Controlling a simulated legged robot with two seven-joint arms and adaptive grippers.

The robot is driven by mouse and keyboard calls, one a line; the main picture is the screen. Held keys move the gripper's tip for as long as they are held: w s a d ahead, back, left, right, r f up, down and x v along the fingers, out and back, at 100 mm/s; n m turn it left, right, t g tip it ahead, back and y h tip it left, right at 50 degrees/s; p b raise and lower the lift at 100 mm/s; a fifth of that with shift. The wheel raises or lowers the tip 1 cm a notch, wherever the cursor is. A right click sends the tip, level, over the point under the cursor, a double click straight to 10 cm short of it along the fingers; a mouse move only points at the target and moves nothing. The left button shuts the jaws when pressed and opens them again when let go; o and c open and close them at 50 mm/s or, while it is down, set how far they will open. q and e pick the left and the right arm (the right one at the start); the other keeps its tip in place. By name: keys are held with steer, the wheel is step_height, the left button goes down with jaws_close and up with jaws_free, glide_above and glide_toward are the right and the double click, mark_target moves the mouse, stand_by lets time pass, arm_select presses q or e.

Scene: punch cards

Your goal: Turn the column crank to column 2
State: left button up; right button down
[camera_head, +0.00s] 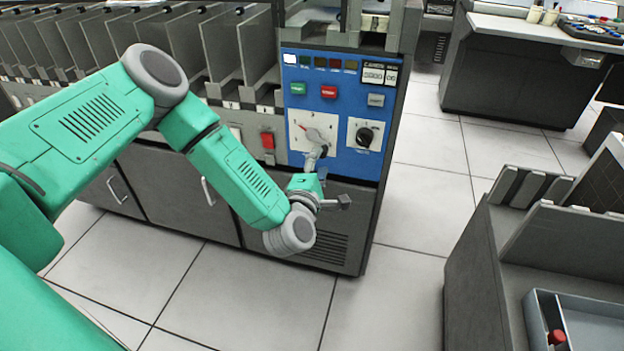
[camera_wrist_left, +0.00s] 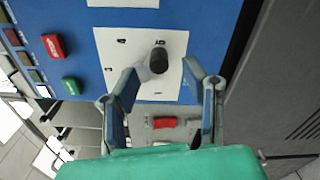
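The column crank (camera_wrist_left: 158,60) shows in the left wrist view as a dark round grip with a grey part beside it, on a white numbered plate (camera_wrist_left: 170,88). In the head view the plate (camera_head: 300,121) is on the blue panel, with a red pointer towards the upper left. My left gripper (camera_head: 322,157) is in front of the plate's lower part and hides some of the crank. In the wrist view the left gripper (camera_wrist_left: 161,72) is open, one finger on each side of the crank grip. I cannot tell whether a finger touches it. My right gripper is not in view.
A second white plate with a black knob (camera_head: 365,135) is right of the crank plate. Green (camera_head: 298,88) and red (camera_head: 328,91) buttons sit above. A red switch (camera_head: 267,140) is to the left. A grey desk (camera_head: 478,265) stands at right, with open floor between.

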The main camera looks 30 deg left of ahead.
arm_select(q)
steer(key=v, duration=0.7)
steer(key=shift+s, duration=0.35)
steer(key=shift+f, duration=0.1)
